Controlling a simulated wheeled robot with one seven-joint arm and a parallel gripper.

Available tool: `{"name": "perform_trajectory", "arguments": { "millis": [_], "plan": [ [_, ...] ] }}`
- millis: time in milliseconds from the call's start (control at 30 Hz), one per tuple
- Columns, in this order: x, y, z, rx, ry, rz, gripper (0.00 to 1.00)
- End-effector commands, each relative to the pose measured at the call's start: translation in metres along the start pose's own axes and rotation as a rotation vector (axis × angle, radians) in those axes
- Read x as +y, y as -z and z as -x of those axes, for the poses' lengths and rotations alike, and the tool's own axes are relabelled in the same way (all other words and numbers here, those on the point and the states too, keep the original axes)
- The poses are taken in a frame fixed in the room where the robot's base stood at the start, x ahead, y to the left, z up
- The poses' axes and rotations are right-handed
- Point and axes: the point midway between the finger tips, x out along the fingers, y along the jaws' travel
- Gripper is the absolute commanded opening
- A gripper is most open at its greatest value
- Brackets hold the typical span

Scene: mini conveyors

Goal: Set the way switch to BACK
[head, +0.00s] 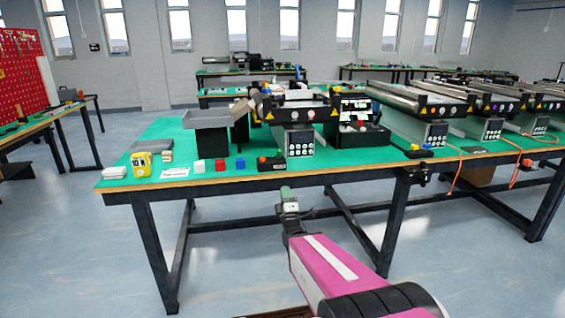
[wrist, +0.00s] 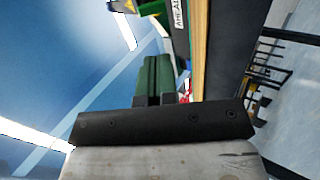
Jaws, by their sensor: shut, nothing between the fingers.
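A low black control box (head: 271,166) with small red and yellow parts and a white label stands near the front edge of the green table. The wrist view shows a white label (wrist: 180,14) whose visible letters look like the start of AHEAD, close to the table edge. The way switch itself and its setting are too small or cut off to make out. My gripper (head: 286,192) is in front of the table, below the box and apart from it. Its green fingers are together and empty in the wrist view (wrist: 157,75).
The front table edge (head: 350,173) lies just beyond my gripper. Conveyors (head: 300,106) stand behind. Floor in front is clear.

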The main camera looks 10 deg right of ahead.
Motion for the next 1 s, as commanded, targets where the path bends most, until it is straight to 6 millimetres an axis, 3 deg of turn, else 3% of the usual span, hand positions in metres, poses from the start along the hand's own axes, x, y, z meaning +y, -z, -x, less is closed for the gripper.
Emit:
{"name": "perform_trajectory", "arguments": {
  "millis": [200,567,767,1000],
  "plan": [
    [0.009,0.000,0.002,0.001,-0.061,0.042,0.00],
    [0.009,0.000,0.001,0.001,-0.061,0.042,0.00],
    [0.010,0.000,-0.015,0.002,-0.063,0.041,0.00],
    [0.011,0.001,-0.047,0.002,-0.062,0.041,0.00]
  ]
}}
